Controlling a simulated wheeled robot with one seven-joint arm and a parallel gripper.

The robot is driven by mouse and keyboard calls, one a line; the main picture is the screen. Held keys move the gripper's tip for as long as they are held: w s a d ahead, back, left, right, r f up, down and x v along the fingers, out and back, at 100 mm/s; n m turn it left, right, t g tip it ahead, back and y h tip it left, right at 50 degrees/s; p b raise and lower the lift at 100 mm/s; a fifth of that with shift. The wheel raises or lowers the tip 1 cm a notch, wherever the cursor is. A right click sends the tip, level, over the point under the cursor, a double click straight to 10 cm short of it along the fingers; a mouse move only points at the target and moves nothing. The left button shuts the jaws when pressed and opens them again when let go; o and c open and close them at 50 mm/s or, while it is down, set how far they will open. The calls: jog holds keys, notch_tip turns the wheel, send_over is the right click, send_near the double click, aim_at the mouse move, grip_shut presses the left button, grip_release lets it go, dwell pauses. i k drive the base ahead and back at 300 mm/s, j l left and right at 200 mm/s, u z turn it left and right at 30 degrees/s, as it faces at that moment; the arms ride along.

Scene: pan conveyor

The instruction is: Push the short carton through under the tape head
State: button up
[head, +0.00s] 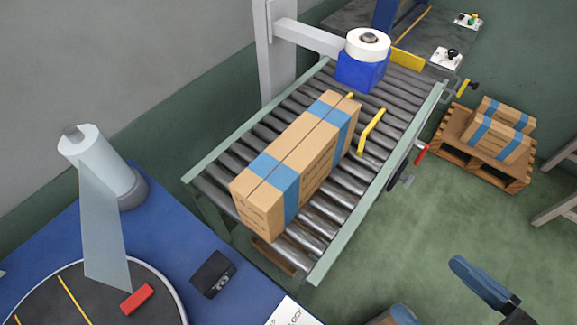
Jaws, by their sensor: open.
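A brown carton (307,151) with blue bands near both ends lies lengthwise on the roller conveyor (315,222). It is the only carton on the rollers. Its far end lies between two yellow guide bars (371,131), just short of the tape head in the picture. The tape head (361,71) is a blue block with a white tape roll (368,44) on top, held over the rollers by a grey arm. The rollers beyond the head look empty.
A wooden pallet (453,155) with blue-banded cartons (498,130) stands right of the conveyor. A blue table (172,228) with a turntable (70,300), a film roll (98,160) and a black box (213,273) is at lower left. Green floor (410,235) lies open at right.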

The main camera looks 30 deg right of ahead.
aim_at(270, 191)
jog(key=k+u, duration=0.6)
jog(key=u, duration=0.15)
jog(key=k+u, duration=0.25)
jog(key=u, duration=0.15)
